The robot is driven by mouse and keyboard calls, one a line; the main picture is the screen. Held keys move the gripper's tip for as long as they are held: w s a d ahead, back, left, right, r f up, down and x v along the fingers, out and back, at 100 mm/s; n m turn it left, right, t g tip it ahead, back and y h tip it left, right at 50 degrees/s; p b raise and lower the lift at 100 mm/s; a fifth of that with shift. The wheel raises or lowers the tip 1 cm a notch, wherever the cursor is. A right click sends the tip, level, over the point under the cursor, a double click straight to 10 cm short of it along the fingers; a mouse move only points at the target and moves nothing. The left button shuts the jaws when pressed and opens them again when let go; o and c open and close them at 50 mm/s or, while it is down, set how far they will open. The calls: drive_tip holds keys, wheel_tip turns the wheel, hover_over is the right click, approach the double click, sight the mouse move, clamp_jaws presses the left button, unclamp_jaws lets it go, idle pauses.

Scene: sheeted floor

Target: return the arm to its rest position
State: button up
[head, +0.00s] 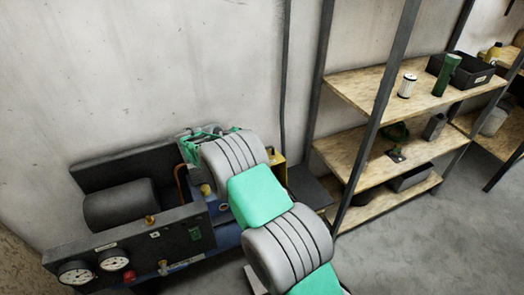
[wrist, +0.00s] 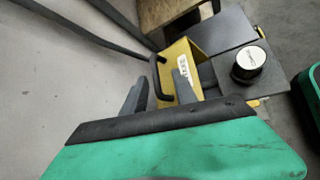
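My arm reaches up and left from the bottom of the head view, in grey and green segments, in front of a dark machine with gauges. My gripper (wrist: 158,90) shows in the wrist view with its two grey fingers apart. A yellow box (wrist: 182,62) with a black handle (wrist: 158,77) lies beyond the fingers, and part of the handle shows in the gap between them. I cannot tell whether a finger touches it.
The machine (head: 130,240) stands against the wall. A dark box (wrist: 235,75) with a round knob (wrist: 248,62) is beside the yellow box. A shelf unit (head: 375,90) holds a green cylinder (head: 446,74) and a black bin (head: 465,72). Floor (head: 430,240) at right is clear.

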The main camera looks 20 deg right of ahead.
drive_tip(key=shift+s+a+r, duration=0.2)
drive_tip(key=shift+a+r, duration=0.2)
